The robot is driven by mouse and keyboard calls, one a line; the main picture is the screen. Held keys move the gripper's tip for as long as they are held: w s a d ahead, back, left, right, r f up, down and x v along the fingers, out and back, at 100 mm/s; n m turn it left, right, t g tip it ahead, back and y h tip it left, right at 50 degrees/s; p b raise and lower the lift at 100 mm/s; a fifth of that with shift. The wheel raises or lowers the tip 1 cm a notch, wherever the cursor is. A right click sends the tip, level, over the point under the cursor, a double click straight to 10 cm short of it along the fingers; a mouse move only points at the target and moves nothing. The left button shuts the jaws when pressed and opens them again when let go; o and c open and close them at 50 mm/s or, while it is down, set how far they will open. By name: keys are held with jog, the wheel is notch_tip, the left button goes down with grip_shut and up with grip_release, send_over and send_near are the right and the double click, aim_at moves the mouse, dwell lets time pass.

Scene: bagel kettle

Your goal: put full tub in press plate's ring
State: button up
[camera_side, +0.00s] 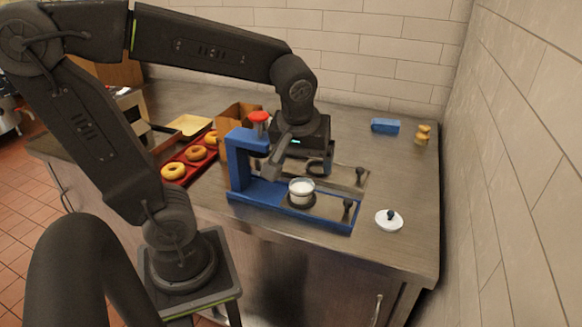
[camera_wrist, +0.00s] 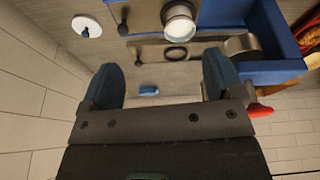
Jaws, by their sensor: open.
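The full tub (camera_side: 302,188), a small round pot with white contents, stands upright on the nearer metal plate of the blue press (camera_side: 293,213). It also shows at the top of the wrist view (camera_wrist: 180,19). A dark ring (camera_side: 300,203) shows around its base; I cannot tell whether the tub is fully seated. The other plate, farther from the side camera, has an empty dark ring (camera_wrist: 175,54). My gripper (camera_wrist: 162,78) is open and empty, above and behind the tub in the side view, apart from it. Its fingertips are partly hidden there.
The press's upright with a red knob (camera_side: 259,116) stands close left of my gripper. A white lid (camera_side: 389,220) lies at right. A blue block (camera_side: 385,126) and a tan object (camera_side: 423,135) are at the back. A red tray (camera_side: 187,166) holds bagels. The right counter is mostly clear.

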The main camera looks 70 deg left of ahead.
jog(key=s+d+r+m+t+h, duration=0.1)
jog(key=s+d+m, duration=0.4)
jog(key=m, duration=0.5)
jog(key=shift+r+t+h, duration=0.4)
jog(key=shift+t+h, duration=0.4)
jog(key=shift+t, duration=0.2)
